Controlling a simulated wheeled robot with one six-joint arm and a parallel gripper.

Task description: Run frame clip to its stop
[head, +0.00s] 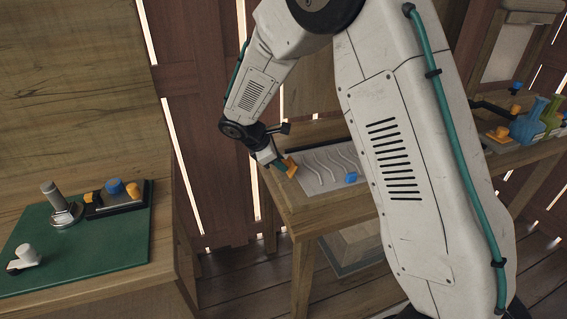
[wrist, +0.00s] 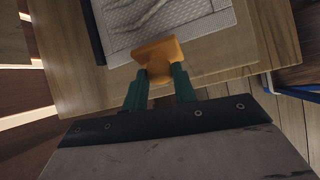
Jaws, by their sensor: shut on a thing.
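My gripper (head: 279,161) is at the left end of the far table. Its green fingers are shut on an orange clip (head: 290,168). In the wrist view, the gripper (wrist: 160,78) holds the clip (wrist: 158,52) by its near end. The clip's wide end overlaps the near edge of a pale, textured panel (wrist: 125,20); I cannot tell whether they touch. In the head view, the panel (head: 322,168) shows wavy raised lines. A blue piece (head: 351,178) sits at the panel's near right edge.
The wooden table (head: 300,213) has a bare strip before the panel. A dark bar (wrist: 93,32) runs along the panel's side. A green mat (head: 100,250) at left bears grey parts and a black tray (head: 120,208). Coloured parts (head: 530,122) stand at far right.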

